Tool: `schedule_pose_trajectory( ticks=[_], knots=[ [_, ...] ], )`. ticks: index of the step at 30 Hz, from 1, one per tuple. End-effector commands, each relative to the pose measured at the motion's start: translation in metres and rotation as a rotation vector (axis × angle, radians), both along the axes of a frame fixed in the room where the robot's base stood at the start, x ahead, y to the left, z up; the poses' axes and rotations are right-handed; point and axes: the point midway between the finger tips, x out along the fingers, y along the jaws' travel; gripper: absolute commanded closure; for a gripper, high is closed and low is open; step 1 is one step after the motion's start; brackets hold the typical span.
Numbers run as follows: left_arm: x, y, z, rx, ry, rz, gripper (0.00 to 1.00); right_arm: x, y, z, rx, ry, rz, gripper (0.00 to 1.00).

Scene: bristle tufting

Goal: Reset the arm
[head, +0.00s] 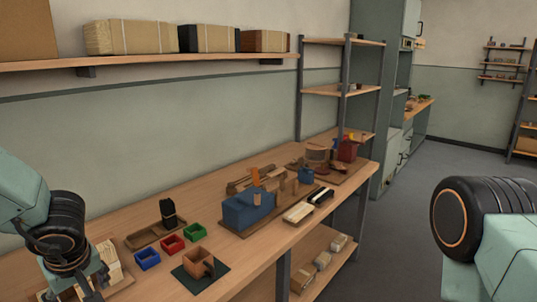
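My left arm comes in from the left edge, and its gripper (72,280) hangs at the lower left over the near end of the wooden workbench (330,182). Its fingertips run into the bottom edge of the picture, so I cannot tell whether it is open or shut. I see nothing clearly held. A pale bundle (108,262) lies on the bench just right of this gripper; I cannot tell whether they touch. My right arm shows at the right edge, clear of the bench, and its gripper is out of view.
Red (172,244), blue (147,259) and green (194,232) bins and a brown block on a dark mat (207,280) stand mid-bench. Beyond is a blue machine (247,210). A wall shelf (190,62) hangs above. Open floor (400,215) lies right.

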Motion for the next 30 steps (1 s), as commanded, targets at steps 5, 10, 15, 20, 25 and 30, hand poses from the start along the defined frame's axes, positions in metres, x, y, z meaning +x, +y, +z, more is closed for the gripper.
schedule_pose_trajectory(
  ticks=[5, 10, 15, 20, 25, 30],
  knots=[
    [0.008, 0.007, 0.004, 0.026, -0.063, 0.036, 0.32, 0.000, 0.000, 0.000, 0.000, 0.000, 0.000, 0.31],
    [0.015, 0.009, 0.006, 0.067, -0.129, 0.017, 0.32, 0.000, 0.000, -0.001, 0.000, 0.000, 0.000, 0.31],
    [0.015, 0.002, -0.014, 0.122, -0.170, -0.064, 0.32, 0.000, 0.000, -0.007, 0.000, 0.000, 0.000, 0.31],
    [0.004, -0.019, -0.061, 0.149, -0.170, -0.216, 0.32, 0.000, 0.000, -0.018, 0.000, 0.000, 0.000, 0.31],
    [-0.030, -0.058, -0.130, 0.111, -0.112, -0.426, 0.32, 0.000, 0.000, -0.034, 0.000, 0.001, 0.000, 0.31],
    [-0.095, -0.103, -0.208, 0.007, 0.018, -0.654, 0.32, 0.000, 0.000, -0.051, 0.000, 0.001, 0.000, 0.31]
  ],
)
